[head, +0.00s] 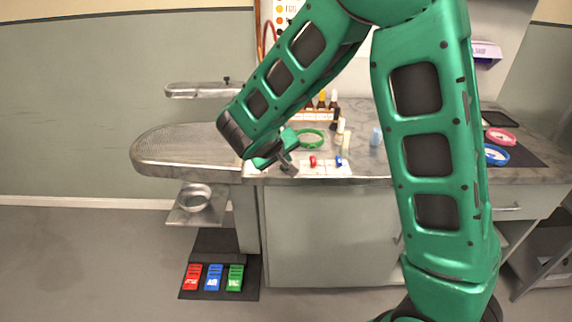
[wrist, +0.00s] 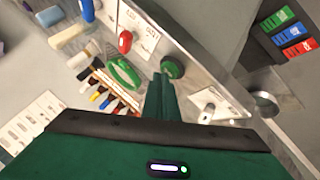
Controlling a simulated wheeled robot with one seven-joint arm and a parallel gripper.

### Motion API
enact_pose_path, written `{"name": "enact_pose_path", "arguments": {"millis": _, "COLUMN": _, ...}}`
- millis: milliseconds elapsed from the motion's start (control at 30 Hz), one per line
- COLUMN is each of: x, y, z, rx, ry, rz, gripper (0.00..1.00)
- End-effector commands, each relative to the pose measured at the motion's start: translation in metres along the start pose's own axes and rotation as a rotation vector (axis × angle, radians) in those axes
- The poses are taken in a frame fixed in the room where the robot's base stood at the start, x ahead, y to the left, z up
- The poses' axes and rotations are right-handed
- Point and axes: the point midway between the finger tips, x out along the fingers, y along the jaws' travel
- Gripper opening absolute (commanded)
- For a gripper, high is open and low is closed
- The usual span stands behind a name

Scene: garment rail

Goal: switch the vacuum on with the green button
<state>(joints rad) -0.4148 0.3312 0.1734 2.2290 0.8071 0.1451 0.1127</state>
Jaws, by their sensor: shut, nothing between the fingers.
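A white panel (head: 325,169) lies at the table's front edge with a red button (head: 312,161) and a blue button (head: 338,161). In the wrist view, a round green button (wrist: 172,68) stands in line with the red button (wrist: 125,41). My gripper (wrist: 160,78) is shut and empty, its tips close beside the green button; contact cannot be told. In the head view, my gripper (head: 290,168) hides the green button. On the floor mat, a green pedal (head: 236,278) stands beside a blue pedal (head: 214,278) and a red pedal (head: 192,277); their lettering is hard to read.
A green ring (head: 308,138) lies on the table behind the panel, with a rack of small bottles (head: 322,104) farther back. The floor at left is clear.

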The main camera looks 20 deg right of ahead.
Motion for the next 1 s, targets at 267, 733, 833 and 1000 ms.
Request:
{"name": "enact_pose_path", "arguments": {"millis": 267, "x": 0.0001, "y": -0.0001, "z": 0.0001, "rx": 0.000, "ry": 0.000, "rz": 0.000, "gripper": 0.00}}
{"name": "enact_pose_path", "arguments": {"millis": 733, "x": 0.0039, "y": -0.0031, "z": 0.0040, "rx": -0.001, "ry": -0.002, "rz": 0.000, "gripper": 0.00}}
{"name": "enact_pose_path", "arguments": {"millis": 833, "x": 0.0054, "y": -0.0043, "z": 0.0054, "rx": -0.001, "ry": -0.002, "rz": 0.000, "gripper": 0.00}}
{"name": "enact_pose_path", "arguments": {"millis": 1000, "x": 0.0058, "y": -0.0045, "z": 0.0060, "rx": -0.001, "ry": -0.003, "rz": 0.000, "gripper": 0.00}}
